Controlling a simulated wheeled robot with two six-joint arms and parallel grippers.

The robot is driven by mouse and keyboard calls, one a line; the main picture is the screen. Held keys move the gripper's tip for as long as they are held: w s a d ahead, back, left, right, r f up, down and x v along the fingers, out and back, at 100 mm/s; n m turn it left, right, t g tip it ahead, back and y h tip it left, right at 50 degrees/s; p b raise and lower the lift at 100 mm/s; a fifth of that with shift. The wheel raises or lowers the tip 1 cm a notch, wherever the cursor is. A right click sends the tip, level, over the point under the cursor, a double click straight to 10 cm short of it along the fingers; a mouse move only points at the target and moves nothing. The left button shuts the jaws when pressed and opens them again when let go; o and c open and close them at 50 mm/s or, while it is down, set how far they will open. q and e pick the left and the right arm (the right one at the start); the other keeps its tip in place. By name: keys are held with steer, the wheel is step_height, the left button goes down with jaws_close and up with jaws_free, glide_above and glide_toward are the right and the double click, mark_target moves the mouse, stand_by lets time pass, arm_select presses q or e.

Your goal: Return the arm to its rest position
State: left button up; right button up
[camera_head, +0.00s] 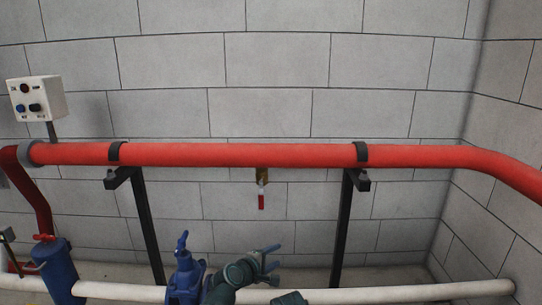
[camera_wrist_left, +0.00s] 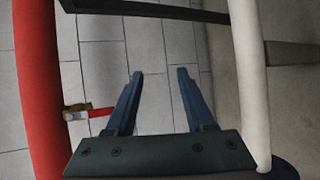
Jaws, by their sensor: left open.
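My left gripper (camera_head: 274,258) shows at the bottom middle of the head view, in front of the white pipe. Its two blue-grey fingers stand apart with nothing between them. In the left wrist view the open fingers (camera_wrist_left: 160,75) point towards the grey block wall, between the red pipe and the white pipe. They touch nothing that I can see. Part of my dark green arm shows below the gripper in the head view. My right gripper is not in view.
A red pipe (camera_head: 230,154) runs along the wall on black brackets (camera_head: 146,215). A small brass valve with a red handle (camera_head: 261,200) hangs below it. A white pipe (camera_head: 400,293) runs low. A blue valve (camera_head: 184,278) stands left of my gripper. A control box (camera_head: 37,98) is at left.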

arm_select(q)
steer(key=s+a+f+m+g+y, duration=0.45)
steer(key=s+a+f+m, duration=0.25)
steer(key=s+a, duration=0.25)
steer(key=s+a+f+m+g+y, duration=0.3)
steer(key=s+a+f+m+g, duration=0.4)
steer(key=s, duration=0.3)
steer(key=s+d+m+y, duration=0.25)
steer(key=s+d, duration=0.35)
steer(key=d, duration=0.4)
step_height(320, 180, up, 38)
steer(key=h+p, duration=0.1)
steer(key=p, duration=3.7)
steer(key=shift+a+r+m, duration=0.15)
steer(key=shift+m, duration=0.2)
